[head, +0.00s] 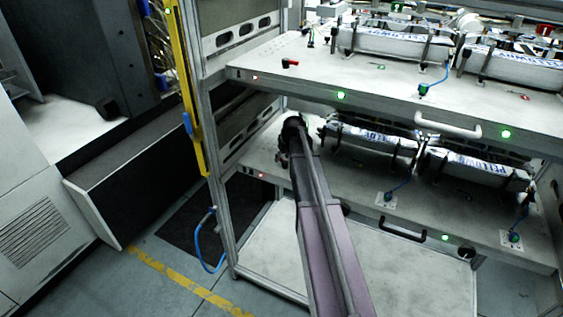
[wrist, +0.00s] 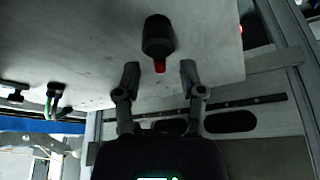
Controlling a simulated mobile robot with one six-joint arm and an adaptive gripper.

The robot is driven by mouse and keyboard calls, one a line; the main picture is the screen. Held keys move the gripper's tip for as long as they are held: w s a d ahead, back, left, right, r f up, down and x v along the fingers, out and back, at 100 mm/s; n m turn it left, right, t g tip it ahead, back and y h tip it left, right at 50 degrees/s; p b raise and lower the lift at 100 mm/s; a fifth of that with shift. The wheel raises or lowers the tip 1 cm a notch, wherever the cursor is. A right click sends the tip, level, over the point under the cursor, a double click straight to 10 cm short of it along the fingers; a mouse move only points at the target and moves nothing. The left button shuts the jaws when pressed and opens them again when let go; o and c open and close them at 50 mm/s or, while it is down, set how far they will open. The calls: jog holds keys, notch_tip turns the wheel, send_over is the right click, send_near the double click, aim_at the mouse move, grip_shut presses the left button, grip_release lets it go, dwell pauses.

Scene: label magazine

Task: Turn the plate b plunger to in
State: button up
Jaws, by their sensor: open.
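A black plunger knob with a red tip (wrist: 158,38) stands on a pale grey plate (wrist: 205,30) in the wrist view. My gripper (wrist: 159,72) is open, with one finger to each side of the red tip and clear gaps between. The black body lies beyond the fingertips. In the head view my gripper (head: 297,128) is over the left end of the lower plate (head: 262,158); my arm hides what is under it, including any plunger there. A similar red and black plunger (head: 290,63) shows on the upper plate (head: 310,75). No plate letters are readable.
Label units (head: 372,140) with blue lettering stand on the lower plate to the right of my gripper. The upper plate overhangs behind it. A frame post (head: 215,190) and a yellow upright (head: 187,90) stand at the left. A black handle (head: 402,233) sits on the lower front edge.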

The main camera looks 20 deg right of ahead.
jog(key=shift+w+f, duration=0.1)
jog(key=shift+f, duration=0.25)
grip_shut()
jog(key=shift+a, duration=0.15)
